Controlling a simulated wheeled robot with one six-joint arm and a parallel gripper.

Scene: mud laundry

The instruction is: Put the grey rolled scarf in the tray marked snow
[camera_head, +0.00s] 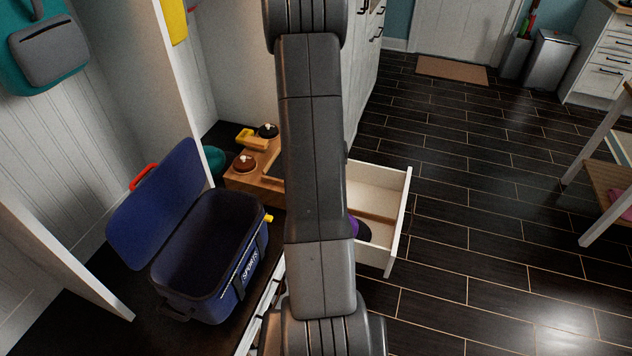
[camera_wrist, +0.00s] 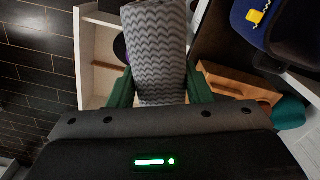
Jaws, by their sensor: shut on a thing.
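The grey rolled scarf (camera_wrist: 156,42), with a zigzag pattern, stands out large in the wrist view. My gripper (camera_wrist: 160,88) is shut on it, with a green finger at each side of the roll. In the head view my arm hides both the gripper and the scarf. I see no label reading snow in either view, so I cannot tell which container is the snow tray.
An open white drawer (camera_head: 401,215) holds a purple and dark item (camera_head: 361,230); its wall also shows in the wrist view (camera_wrist: 86,65). An open blue bag marked SPORTS (camera_head: 205,295) stands left. A wooden block with knobs (camera_head: 243,182) is behind it.

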